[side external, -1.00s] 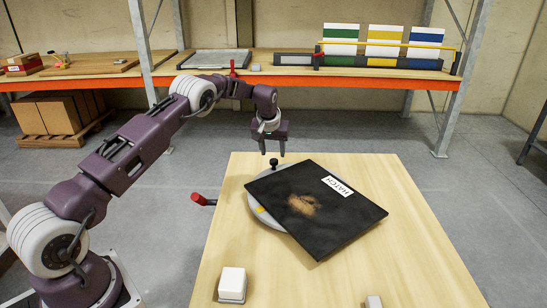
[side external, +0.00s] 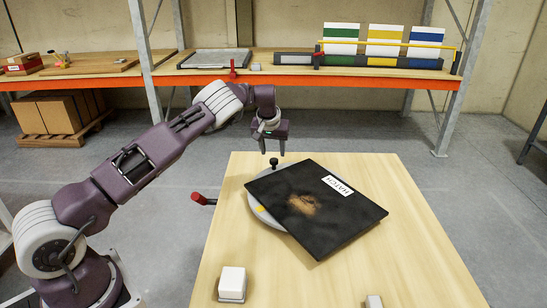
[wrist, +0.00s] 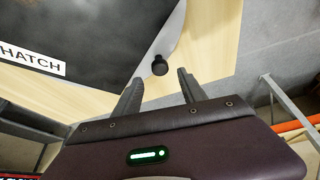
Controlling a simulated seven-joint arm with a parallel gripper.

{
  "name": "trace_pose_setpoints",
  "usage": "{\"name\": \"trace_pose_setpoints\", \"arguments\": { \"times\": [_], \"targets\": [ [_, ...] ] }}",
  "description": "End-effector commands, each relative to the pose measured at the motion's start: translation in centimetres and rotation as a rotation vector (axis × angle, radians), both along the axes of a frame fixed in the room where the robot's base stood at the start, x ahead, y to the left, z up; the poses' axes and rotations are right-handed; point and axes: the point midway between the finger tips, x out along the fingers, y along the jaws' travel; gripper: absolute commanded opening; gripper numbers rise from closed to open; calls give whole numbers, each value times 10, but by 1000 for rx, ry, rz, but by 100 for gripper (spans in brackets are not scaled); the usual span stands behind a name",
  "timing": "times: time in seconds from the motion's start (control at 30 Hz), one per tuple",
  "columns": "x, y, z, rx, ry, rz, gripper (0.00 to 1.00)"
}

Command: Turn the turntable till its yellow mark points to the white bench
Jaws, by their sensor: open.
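The turntable (side external: 259,214) is a pale grey disc on the wooden table, mostly hidden under a dark square panel labelled HATCH (side external: 340,215). A black knob (side external: 274,162) stands at the far rim. My gripper (side external: 273,152) is open and empty, fingers down, close above and behind the knob in the side view. In the wrist view the knob (wrist: 160,66) appears between the fingertips. A white block (side external: 232,284) sits at the table's front left; I cannot tell if it is the white bench.
A red-handled lever (side external: 201,199) sticks out at the table's left edge. A small grey block (side external: 373,301) lies at the front. Behind stands a rack shelf (side external: 290,62) with a grey tray and green, yellow and blue panels. The table's right side is clear.

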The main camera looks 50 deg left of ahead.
Motion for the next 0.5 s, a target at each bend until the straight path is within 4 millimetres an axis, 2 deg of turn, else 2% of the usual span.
{"name": "trace_pose_setpoints", "arguments": {
  "times": [0.1,0.2,0.3,0.5],
  "targets": [
    [7,6,-24,2,3,-1,49],
    [12,10,-37,1,1,1,49],
    [14,12,-43,1,1,1,49],
    [15,11,-44,0,0,1,49]
  ]
}}
